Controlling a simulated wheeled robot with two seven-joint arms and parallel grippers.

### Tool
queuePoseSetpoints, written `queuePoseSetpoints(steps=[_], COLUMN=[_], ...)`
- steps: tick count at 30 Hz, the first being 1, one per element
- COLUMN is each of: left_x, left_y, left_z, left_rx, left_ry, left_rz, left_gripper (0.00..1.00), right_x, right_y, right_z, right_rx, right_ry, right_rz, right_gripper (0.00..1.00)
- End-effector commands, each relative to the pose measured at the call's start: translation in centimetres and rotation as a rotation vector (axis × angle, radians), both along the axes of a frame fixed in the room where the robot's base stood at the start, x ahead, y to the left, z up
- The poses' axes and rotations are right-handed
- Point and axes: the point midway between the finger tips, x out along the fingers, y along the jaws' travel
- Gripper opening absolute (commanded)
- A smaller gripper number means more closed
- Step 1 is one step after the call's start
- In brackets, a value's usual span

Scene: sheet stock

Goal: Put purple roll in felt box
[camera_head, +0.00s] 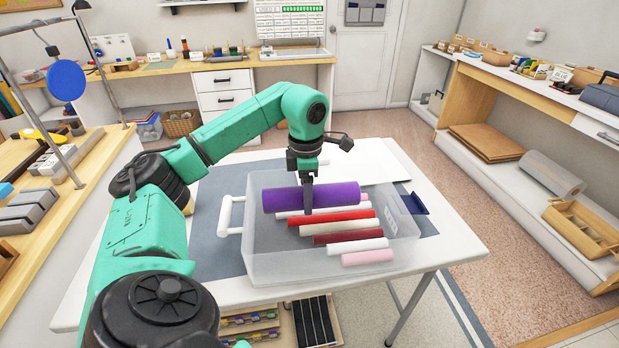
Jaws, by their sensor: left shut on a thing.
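A clear plastic box (300,268) with a white handle stands on the white table; I take it to be the felt box. Several rolls lie in it: red (333,217), cream (340,227), dark red (345,237), white (350,248) and pink (367,258). The purple roll (285,198) lies level across the far part of the box. My left gripper (308,203) points down and is shut on the purple roll near its middle. I cannot tell whether the roll touches those below. Another pale roll is partly hidden beneath it. My right gripper is out of view.
A blue mat (212,225) lies under the box on the white table (185,293). A dark blue piece (416,204) is at the box's right end. A pale sheet (385,162) lies behind. Shelves (550,110) line the right wall.

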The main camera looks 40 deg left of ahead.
Motion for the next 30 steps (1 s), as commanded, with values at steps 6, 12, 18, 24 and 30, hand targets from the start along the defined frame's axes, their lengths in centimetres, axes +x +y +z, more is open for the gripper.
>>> queuePoseSetpoints(steps=[6,12,18,24,30], left_x=[0.0,0.0,0.0,0.0,0.0], left_y=[0.0,0.0,0.0,0.0,0.0], left_z=[-3.9,-7.3,-7.5,-7.7,-7.7], left_rx=[0.0,-0.001,0.0,0.0,0.0], left_ry=[0.001,-0.001,-0.002,-0.002,-0.002], left_rz=[0.0,0.0,0.0,0.0,0.0], left_gripper=[0.09,0.09,0.09,0.96,0.96], right_x=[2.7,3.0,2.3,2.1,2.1], right_y=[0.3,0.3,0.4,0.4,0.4], right_z=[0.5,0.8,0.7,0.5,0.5], right_rx=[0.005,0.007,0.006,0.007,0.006], right_ry=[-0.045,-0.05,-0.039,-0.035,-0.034], right_rz=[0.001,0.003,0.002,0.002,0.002], right_gripper=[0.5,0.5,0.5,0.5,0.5])
